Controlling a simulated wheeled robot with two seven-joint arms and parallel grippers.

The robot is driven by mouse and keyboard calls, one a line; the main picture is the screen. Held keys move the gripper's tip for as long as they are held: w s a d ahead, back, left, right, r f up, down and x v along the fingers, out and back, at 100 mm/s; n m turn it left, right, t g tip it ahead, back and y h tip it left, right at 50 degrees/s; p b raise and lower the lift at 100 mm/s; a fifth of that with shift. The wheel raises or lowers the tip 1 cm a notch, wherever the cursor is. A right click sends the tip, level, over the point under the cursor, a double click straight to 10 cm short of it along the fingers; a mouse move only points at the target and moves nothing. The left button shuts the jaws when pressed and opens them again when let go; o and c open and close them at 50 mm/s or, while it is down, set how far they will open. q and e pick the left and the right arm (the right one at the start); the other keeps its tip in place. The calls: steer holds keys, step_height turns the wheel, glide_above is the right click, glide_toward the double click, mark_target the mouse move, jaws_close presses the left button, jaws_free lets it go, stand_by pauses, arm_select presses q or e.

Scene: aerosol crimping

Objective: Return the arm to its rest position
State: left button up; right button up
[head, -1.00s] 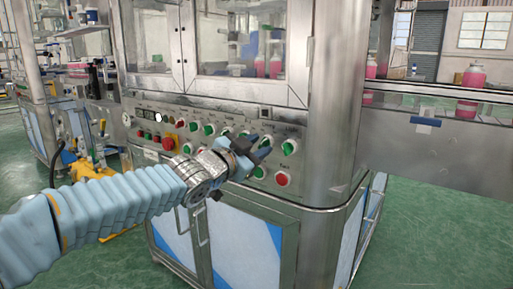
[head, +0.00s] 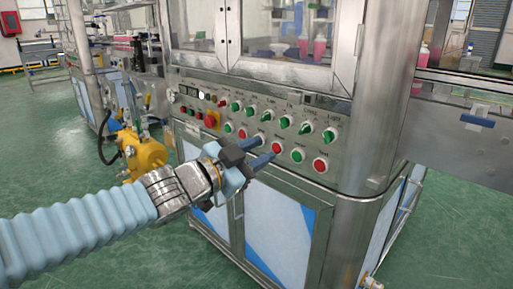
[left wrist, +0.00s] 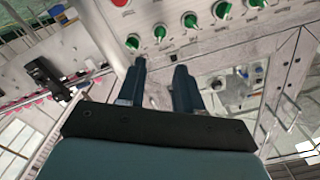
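My left gripper (head: 270,150) is in front of the control panel (head: 215,82) of the steel machine, reaching in from the left. Its two dark blue fingers point to the right, towards the lower row of buttons. In the left wrist view the fingers (left wrist: 160,68) stand apart with nothing between them, so the gripper is open and empty. Green knobs (left wrist: 160,32) show beyond the fingertips there. I cannot tell the exact gap to the panel. My left arm is stretched out from the lower left. My right gripper is not in view.
The panel carries green knobs (head: 307,127), a red button (head: 320,165) and a red emergency stop (head: 211,119). A yellow machine part (head: 143,153) stands on the floor to the left. A steel conveyor side (head: 455,135) runs off right.

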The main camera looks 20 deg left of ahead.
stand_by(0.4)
arm_select(q)
steer(key=w+d+f+n+g, duration=0.1)
steer(key=w+f+n+g, duration=0.15)
steer(key=f, duration=0.45)
steer(key=w+d+f+n+g, duration=0.1)
steer(key=w+d+f, duration=0.15)
steer(key=f, duration=0.55)
step_height(320, 180, down, 22)
steer(key=s+d+r+n+g+y, duration=0.1)
steer(key=d+n+g, duration=0.2)
steer(key=n+g, duration=0.15)
steer(key=s+d+f+n+g, duration=0.2)
steer(key=s+f+g, duration=0.2)
steer(key=s+f, duration=0.5)
steer(key=s+d+f+n+g+y+p, duration=0.1)
steer(key=s+f+g, duration=0.3)
steer(key=s+f, duration=0.6)
step_height(320, 180, down, 4)
steer(key=shift+d+r+n, duration=0.15)
steer(key=shift+d+n, duration=0.3)
steer(key=shift+n, duration=0.05)
steer(key=shift+w, duration=0.1)
